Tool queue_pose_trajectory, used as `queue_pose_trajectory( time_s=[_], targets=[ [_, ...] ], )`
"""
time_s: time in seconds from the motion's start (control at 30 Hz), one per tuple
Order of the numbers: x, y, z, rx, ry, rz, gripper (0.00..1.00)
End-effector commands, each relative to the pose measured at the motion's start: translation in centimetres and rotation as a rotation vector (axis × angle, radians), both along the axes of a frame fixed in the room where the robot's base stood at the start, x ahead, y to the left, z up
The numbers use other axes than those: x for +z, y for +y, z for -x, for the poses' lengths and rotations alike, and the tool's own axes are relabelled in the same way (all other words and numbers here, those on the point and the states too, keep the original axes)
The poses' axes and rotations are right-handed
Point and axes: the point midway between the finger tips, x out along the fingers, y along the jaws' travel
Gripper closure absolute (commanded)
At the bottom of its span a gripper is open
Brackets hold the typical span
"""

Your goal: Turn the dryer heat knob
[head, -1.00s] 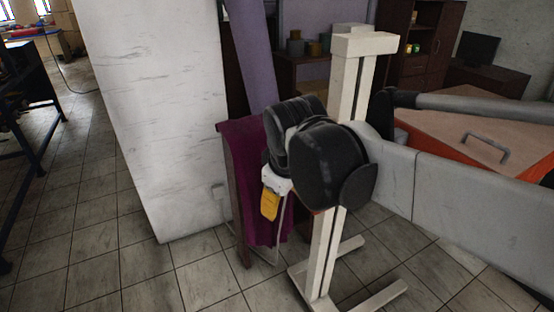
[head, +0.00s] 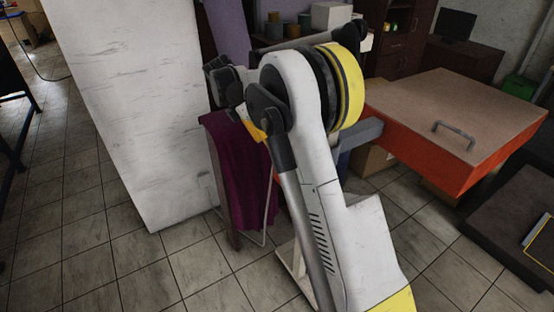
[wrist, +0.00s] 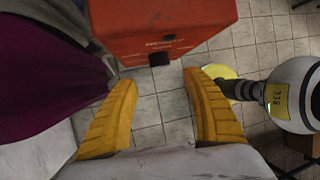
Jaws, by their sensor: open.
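In the wrist view, the red-orange control box (wrist: 165,30) of what looks like the dryer is at the top, just beyond my fingertips. A small dark round part, possibly the heat knob (wrist: 170,10), is at the top edge; its setting cannot be read. A dark square part (wrist: 158,58) is at the box's near edge. My gripper (wrist: 158,78) has its two yellow fingers spread with nothing between them, apart from the box. In the head view my arm hides most of the gripper and the control box; a little yellow of the gripper (head: 256,131) shows.
A purple cloth (head: 242,175) hangs close to my gripper; it also fills the left of the wrist view (wrist: 45,75). A pale wall panel (head: 125,110) stands left. The orange unit with a brown top and handle (head: 440,125) is right. Tiled floor is free in front.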

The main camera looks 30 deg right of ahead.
Motion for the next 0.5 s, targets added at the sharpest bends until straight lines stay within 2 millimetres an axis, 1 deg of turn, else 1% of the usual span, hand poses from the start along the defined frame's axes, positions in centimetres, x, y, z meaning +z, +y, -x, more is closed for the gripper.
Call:
queue_pose_trajectory(
  time_s=[0.3,0.4,0.5],
  targets=[
    [-5.6,-2.3,1.1,-0.002,-0.003,0.000,0.41],
    [-7.1,-3.0,1.5,-0.001,-0.003,0.000,0.41],
    [-8.3,-3.5,1.7,-0.001,-0.003,0.000,0.41]
  ],
)
